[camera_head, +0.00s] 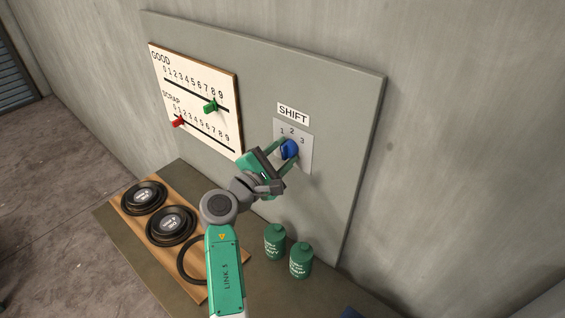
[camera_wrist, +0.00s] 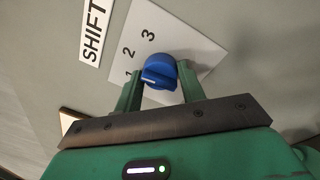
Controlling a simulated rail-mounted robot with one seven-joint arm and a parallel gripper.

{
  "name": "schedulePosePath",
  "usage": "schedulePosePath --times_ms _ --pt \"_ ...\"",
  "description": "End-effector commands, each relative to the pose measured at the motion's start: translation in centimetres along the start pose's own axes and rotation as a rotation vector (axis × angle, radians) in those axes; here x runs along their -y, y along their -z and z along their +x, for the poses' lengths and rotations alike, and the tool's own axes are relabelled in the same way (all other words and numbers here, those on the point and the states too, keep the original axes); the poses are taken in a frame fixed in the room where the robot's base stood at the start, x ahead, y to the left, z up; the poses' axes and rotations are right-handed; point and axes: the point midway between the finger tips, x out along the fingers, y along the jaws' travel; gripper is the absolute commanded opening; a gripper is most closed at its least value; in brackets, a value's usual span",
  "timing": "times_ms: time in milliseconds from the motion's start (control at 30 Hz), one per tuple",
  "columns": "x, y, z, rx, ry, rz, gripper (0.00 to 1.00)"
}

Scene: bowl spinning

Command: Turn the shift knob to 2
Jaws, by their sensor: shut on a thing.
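The blue shift knob (camera_head: 289,149) sits on a pale plate (camera_head: 305,157) under the SHIFT label (camera_head: 293,113), with 1, 2 and 3 printed around its upper side. In the wrist view the knob (camera_wrist: 160,72) has a white mark on its ridge, at the end towards the 1. My gripper (camera_head: 285,151) is at the plate, with one green finger on each side of the knob. In the wrist view my gripper (camera_wrist: 161,82) is shut on the knob. The fingers hide parts of the knob's sides.
A white GOOD and SCRAP board (camera_head: 192,97) with a green slider (camera_head: 210,106) and a red slider (camera_head: 178,122) hangs left of the knob. Below are black bowls (camera_head: 171,226) on a wooden board and two green canisters (camera_head: 274,242). The panel right of the knob is clear.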

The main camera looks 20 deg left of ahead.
Motion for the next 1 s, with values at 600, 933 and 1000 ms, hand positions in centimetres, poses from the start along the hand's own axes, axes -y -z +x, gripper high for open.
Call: schedulePosePath --times_ms 600,933,1000 --pt "0.13 0.17 -0.02 0.007 0.000 0.130 0.17" --pt "0.13 0.17 -0.02 0.007 0.000 0.129 0.57" --pt "0.11 0.14 -0.02 0.007 0.000 0.129 0.60"
